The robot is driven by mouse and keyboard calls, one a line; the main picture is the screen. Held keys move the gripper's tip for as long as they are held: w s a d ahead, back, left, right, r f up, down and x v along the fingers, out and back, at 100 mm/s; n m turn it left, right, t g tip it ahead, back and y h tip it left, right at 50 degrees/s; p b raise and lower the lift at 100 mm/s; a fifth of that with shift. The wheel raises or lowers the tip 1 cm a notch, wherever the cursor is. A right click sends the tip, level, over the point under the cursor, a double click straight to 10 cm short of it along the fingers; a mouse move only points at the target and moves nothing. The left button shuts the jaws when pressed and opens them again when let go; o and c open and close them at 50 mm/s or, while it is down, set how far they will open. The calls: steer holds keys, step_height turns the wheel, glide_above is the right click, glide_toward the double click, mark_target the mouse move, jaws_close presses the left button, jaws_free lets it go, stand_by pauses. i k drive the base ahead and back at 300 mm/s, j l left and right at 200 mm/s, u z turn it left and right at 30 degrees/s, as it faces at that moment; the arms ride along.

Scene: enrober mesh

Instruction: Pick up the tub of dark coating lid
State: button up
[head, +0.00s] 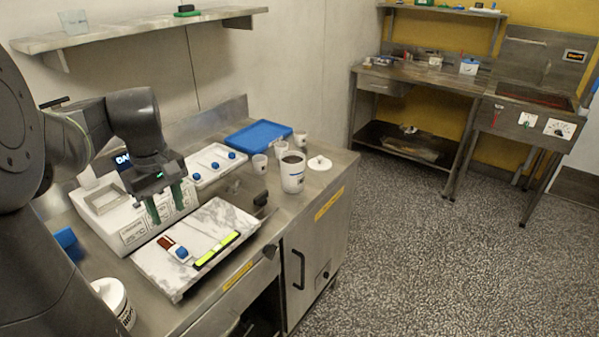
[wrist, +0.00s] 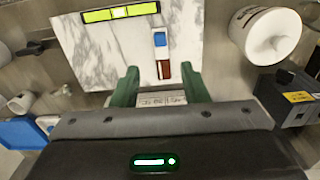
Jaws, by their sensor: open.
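A round white lid (head: 319,163) with a small knob lies flat on the steel counter, just right of a white tub (head: 292,178) that stands open with dark contents. A second white tub (head: 116,303), partly hidden by my arm, stands at the front left; the wrist view shows a white lid with a knob (wrist: 272,36) on it. No readable label shows which is the dark coating's lid. The wrist view shows the fingers (wrist: 158,87) over the slab's edge.
On the slab lie a yellow-green level (head: 217,249) and a blue-and-brown piece (head: 177,250). A white tray with blue knobs (head: 212,166), a blue tray (head: 258,137) and small cups (head: 260,164) stand behind. A scale-like white box (head: 107,199) is on the left.

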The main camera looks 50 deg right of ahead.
mark_target(319, 163)
steer(key=l+u, duration=0.1)
steer(key=l, duration=0.9)
steer(key=k+l+u, duration=0.15)
steer(key=l, duration=0.35)
steer(key=l+u, duration=0.1)
steer(key=l, duration=0.4)
steer(key=k+l+u, duration=0.1)
steer(key=l, duration=0.4)
steer(key=k+l, duration=0.1)
steer(key=l, duration=0.35)
steer(key=k+l+u, duration=0.15)
steer(key=l, duration=0.35)
